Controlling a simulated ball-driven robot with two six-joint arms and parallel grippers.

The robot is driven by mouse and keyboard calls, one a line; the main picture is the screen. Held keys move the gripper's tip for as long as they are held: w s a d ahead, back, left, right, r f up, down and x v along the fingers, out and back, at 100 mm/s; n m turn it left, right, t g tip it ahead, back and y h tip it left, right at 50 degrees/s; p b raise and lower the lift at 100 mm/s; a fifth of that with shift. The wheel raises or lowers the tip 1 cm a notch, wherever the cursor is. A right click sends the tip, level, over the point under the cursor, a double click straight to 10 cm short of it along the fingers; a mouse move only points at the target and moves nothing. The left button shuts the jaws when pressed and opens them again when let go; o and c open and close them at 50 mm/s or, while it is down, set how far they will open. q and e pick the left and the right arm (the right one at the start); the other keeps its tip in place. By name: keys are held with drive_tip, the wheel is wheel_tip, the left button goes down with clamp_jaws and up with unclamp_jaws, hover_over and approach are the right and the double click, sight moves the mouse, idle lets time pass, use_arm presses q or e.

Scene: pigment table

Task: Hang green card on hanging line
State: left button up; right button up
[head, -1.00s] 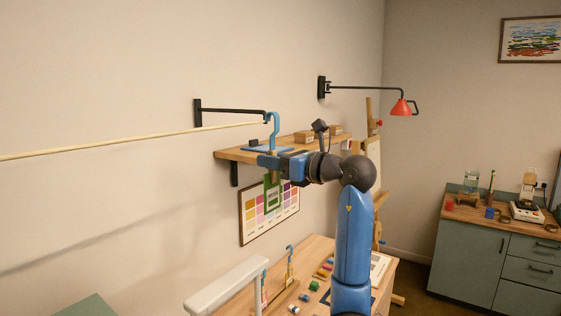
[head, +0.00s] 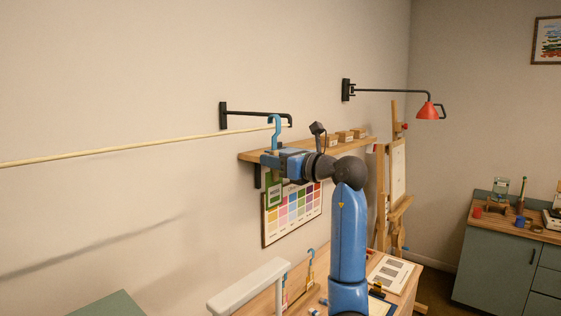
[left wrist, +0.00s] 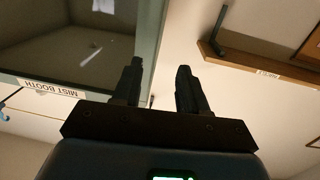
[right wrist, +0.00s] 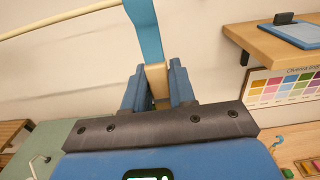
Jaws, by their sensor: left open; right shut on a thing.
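The green card (head: 273,192) hangs below my right gripper (head: 267,160), which is shut on the stem of its blue hook hanger (head: 275,134). In the right wrist view the blue hook (right wrist: 144,30) rises from a tan stem (right wrist: 157,78) between the fingers. The pale hanging line (head: 130,150) runs from the left to a black wall bracket (head: 255,113). In the head view the hook overlaps the line near the bracket; I cannot tell whether it is around it or in front. My left gripper (left wrist: 157,80) is open and empty, only in its wrist view.
A wooden shelf (head: 340,149) and a color chart (head: 300,212) are on the wall behind the right gripper. A second bracket holds a red lamp (head: 428,111). A worktable with a white rail (head: 248,287) stands below.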

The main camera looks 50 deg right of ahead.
drive_tip(key=w+f, duration=0.2)
drive_tip(key=w, duration=0.3)
drive_tip(key=shift+w+a+f+b, duration=0.2)
drive_tip(key=shift+w+a+b, duration=0.1)
drive_tip(key=shift+b, duration=0.15)
idle(0.4)
idle(0.3)
drive_tip(key=o, duration=1)
